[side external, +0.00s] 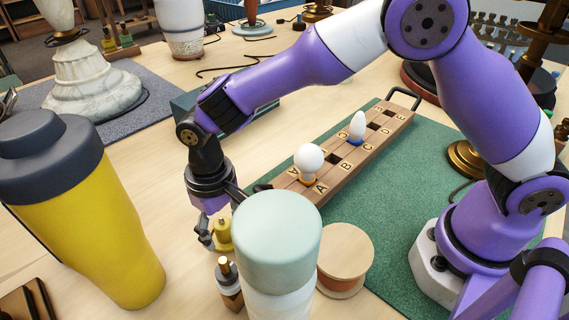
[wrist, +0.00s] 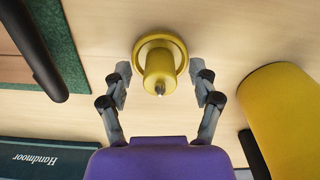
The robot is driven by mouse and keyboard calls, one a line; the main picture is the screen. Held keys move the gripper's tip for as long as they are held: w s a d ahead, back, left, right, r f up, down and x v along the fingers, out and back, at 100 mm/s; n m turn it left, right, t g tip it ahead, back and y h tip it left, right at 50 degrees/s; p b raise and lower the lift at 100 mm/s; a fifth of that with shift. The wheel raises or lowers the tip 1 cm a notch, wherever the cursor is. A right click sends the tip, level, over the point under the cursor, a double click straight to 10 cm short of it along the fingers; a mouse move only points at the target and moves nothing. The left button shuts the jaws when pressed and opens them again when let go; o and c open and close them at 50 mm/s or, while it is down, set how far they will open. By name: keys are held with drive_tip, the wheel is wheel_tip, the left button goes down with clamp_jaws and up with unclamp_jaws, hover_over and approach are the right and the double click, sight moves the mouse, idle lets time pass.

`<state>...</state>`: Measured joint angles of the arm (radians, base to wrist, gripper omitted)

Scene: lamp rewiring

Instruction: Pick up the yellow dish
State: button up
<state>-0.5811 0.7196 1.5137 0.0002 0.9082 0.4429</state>
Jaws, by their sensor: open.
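The yellow dish (wrist: 143,48) shows in the wrist view as a round, shiny yellow rim with a narrower yellow cylinder standing up from it, tipped by a small dark point. It sits on the light wooden table. My gripper (wrist: 161,86) is open, with one finger on each side of the cylinder and a visible gap on both sides. In the side external view the yellow piece (side external: 222,236) is small and partly hidden by my gripper (side external: 212,232) and the pale green-lidded container in front. I see nothing held.
A yellow tumbler (side external: 95,225) with a dark lid stands at left; its body (wrist: 290,110) is also close at right in the wrist view. The green-lidded container (side external: 277,240), a small dropper bottle (side external: 229,285) and a spool (side external: 345,255) crowd the front. A wooden bulb rack (side external: 335,175) lies behind.

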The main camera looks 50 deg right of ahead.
clamp_jaws()
